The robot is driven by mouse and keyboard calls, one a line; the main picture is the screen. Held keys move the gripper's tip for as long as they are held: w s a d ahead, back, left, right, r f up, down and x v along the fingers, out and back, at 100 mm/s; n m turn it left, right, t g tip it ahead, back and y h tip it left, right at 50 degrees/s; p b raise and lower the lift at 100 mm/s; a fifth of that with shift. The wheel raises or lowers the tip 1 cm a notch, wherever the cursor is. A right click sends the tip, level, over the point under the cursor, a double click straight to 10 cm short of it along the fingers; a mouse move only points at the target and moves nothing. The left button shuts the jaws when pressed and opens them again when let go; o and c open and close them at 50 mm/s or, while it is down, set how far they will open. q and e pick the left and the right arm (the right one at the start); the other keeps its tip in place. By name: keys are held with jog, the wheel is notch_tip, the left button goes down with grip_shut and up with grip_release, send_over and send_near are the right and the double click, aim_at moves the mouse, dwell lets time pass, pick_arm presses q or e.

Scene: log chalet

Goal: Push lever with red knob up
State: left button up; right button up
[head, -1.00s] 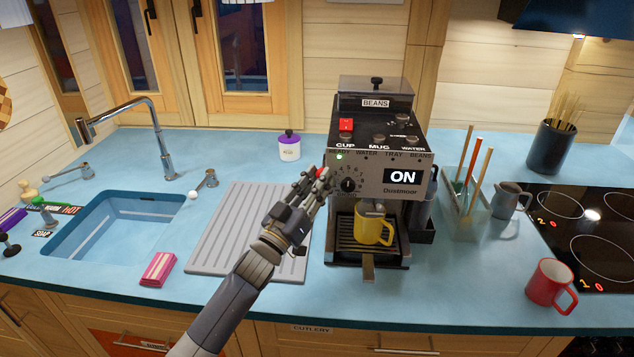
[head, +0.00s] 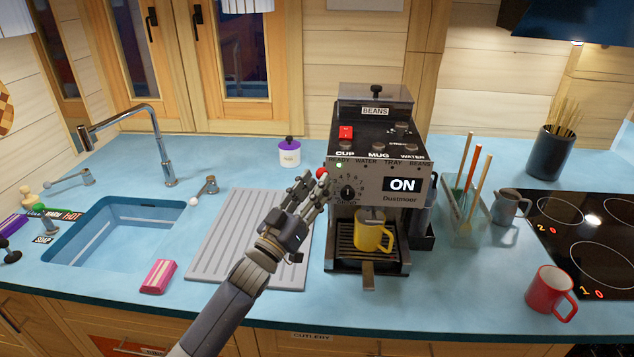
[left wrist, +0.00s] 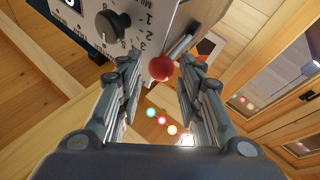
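The red knob (head: 322,174) is on a lever at the left side of the coffee machine (head: 395,200). In the left wrist view the red knob (left wrist: 161,68) sits between the tips of my left gripper (left wrist: 160,85), with a metal lever rod (left wrist: 178,47) behind it. In the head view my left gripper (head: 310,185) reaches up to the knob from the lower left. Its fingers are apart, with gaps on both sides of the knob. My right gripper is not in either view.
A yellow mug (head: 372,232) stands on the machine's drip tray. A grey ribbed drainboard (head: 225,230) lies under my left arm, beside the sink (head: 120,228). A utensil holder (head: 468,220) stands right of the machine. A red mug (head: 549,292) is by the hob.

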pick_arm(q)
jog(key=v, duration=1)
jog(key=shift+s+a, duration=0.2)
jog(key=shift+s, duration=0.15)
